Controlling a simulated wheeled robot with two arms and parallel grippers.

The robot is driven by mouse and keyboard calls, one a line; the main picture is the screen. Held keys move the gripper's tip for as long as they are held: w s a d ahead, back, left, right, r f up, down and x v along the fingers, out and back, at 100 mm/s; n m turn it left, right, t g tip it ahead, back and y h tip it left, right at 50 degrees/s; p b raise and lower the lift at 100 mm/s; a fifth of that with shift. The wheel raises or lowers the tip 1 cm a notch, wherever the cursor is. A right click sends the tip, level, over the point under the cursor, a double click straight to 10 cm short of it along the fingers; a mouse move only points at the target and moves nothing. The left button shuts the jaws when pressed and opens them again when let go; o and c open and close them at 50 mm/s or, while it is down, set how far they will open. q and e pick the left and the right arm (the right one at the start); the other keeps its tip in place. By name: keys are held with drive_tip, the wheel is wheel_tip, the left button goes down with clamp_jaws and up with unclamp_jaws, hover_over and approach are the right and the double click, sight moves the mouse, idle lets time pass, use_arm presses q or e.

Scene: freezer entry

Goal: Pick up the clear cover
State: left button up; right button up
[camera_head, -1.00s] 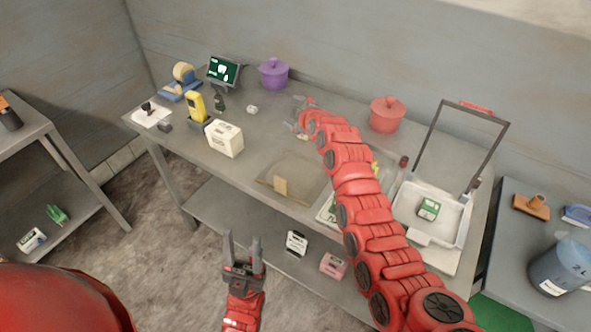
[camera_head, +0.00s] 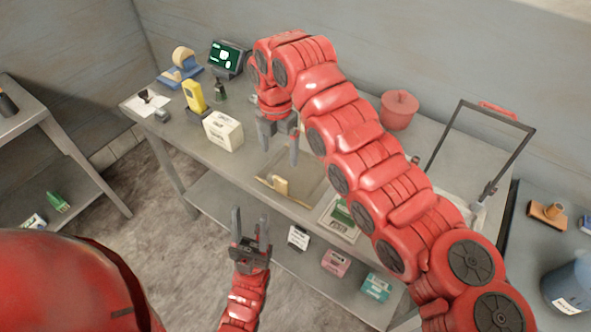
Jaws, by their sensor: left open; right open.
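The clear cover (camera_head: 304,188) is a flat, see-through brownish panel lying on the grey table near its front edge. A tan handle block (camera_head: 280,186) stands on its front part. My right gripper (camera_head: 280,157) is open and empty, fingers pointing down, above the back part of the cover and behind the handle in the picture. It hides part of the cover's back side. My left gripper (camera_head: 250,218) is open and empty, pointing up, in front of the table's front edge and lower than the cover in the picture.
A white box (camera_head: 223,132) stands left of the cover, with a yellow device (camera_head: 194,96) behind it. A red pot (camera_head: 399,109) stands at the back. My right arm crosses the right half of the table. A lower shelf holds small boxes, including a pink one (camera_head: 336,262).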

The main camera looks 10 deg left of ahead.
drive_tip(key=p, duration=0.1)
hover_over(281, 180)
wheel_tip(281, 180, down, 6)
drive_tip(key=shift+a+f, duration=0.1)
drive_tip(key=shift+a, duration=0.05)
drive_tip(key=shift+f+p, duration=0.3)
drive_tip(key=shift+f, duration=0.2)
wheel_tip(281, 180, down, 4)
drive_tip(key=p, duration=0.3)
drive_tip(key=shift+f+p, duration=0.25)
drive_tip(key=shift+p, duration=0.05)
drive_tip(key=shift+f, duration=0.45)
clamp_jaws()
